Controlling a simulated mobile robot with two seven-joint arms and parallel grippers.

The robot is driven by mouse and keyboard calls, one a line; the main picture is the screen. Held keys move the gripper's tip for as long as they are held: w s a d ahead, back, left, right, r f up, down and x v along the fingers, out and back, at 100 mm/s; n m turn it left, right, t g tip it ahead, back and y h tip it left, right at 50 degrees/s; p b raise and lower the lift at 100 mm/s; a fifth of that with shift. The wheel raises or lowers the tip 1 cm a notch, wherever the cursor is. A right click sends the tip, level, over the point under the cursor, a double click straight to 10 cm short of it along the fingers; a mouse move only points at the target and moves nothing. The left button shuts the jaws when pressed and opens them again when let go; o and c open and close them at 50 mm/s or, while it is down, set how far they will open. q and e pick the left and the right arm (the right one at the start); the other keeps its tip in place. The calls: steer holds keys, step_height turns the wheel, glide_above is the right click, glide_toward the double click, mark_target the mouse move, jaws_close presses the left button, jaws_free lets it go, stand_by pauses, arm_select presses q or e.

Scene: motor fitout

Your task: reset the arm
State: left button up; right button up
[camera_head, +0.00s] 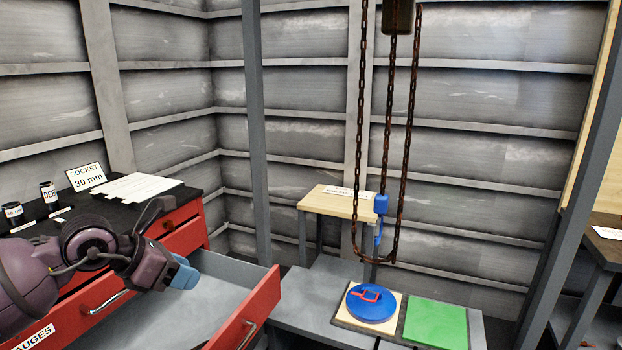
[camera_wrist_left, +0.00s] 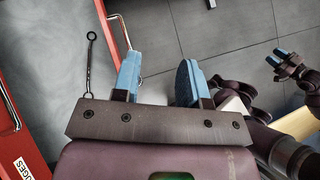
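My left gripper (camera_head: 182,275) hangs over the open drawer (camera_head: 215,272) of the red tool cabinet. In the left wrist view my left gripper (camera_wrist_left: 158,75) has its two blue fingers apart with nothing between them. Past the fingers there are the drawer's red edge and grey floor tiles. My right gripper (camera_wrist_left: 277,57) shows small at the right of that view. Its blue fingertips look apart and nothing is seen between them. It is not in the head view.
A dark wrench (camera_wrist_left: 89,62) lies in the drawer. The black cabinet top (camera_head: 60,215) holds sockets and labels. A chain hoist (camera_head: 385,130) hangs above a grey bench (camera_head: 300,300) bearing a blue disc (camera_head: 371,303) and green plate (camera_head: 436,323). A small wooden stand (camera_head: 335,203) is behind.

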arm_select(q)
steer(key=s+d+r+n+t+h, duration=0.2)
steer(key=d+r+n+h, duration=0.3)
steer(key=d+h, duration=0.25)
steer(key=s+a+f+n+t+y, duration=0.2)
steer(key=a+f+n+t+y, duration=0.15)
steer(key=f+n, duration=0.45)
steer(key=s+a+f+n+t+y+p, duration=0.1)
steer(key=a+f+n+t+y, duration=0.2)
steer(key=n, duration=0.9)
steer(key=s+a+f+n+t+y, duration=0.2)
steer(key=a+f+n+y, duration=0.15)
steer(key=f+n, duration=0.45)
steer(key=s+f+n+g+y, duration=0.2)
steer(key=s+f+n, duration=0.3)
steer(key=s+f, duration=0.3)
steer(key=s+a+f+n+g+y, duration=0.1)
steer(key=s+f+n+g+y, duration=0.2)
steer(key=s+f, duration=0.6)
steer(key=s+n, duration=0.2)
steer(key=s, duration=0.4)
steer(key=shift+s+a+n+g+p, duration=0.25)
steer(key=shift+n+g+p, duration=0.1)
steer(key=shift+n, duration=0.05)
arm_select(e)
steer(key=shift+s+d+r, duration=0.15)
steer(key=shift+s+r, duration=0.15)
steer(key=shift+r, duration=0.2)
steer(key=shift+w, duration=0.15)
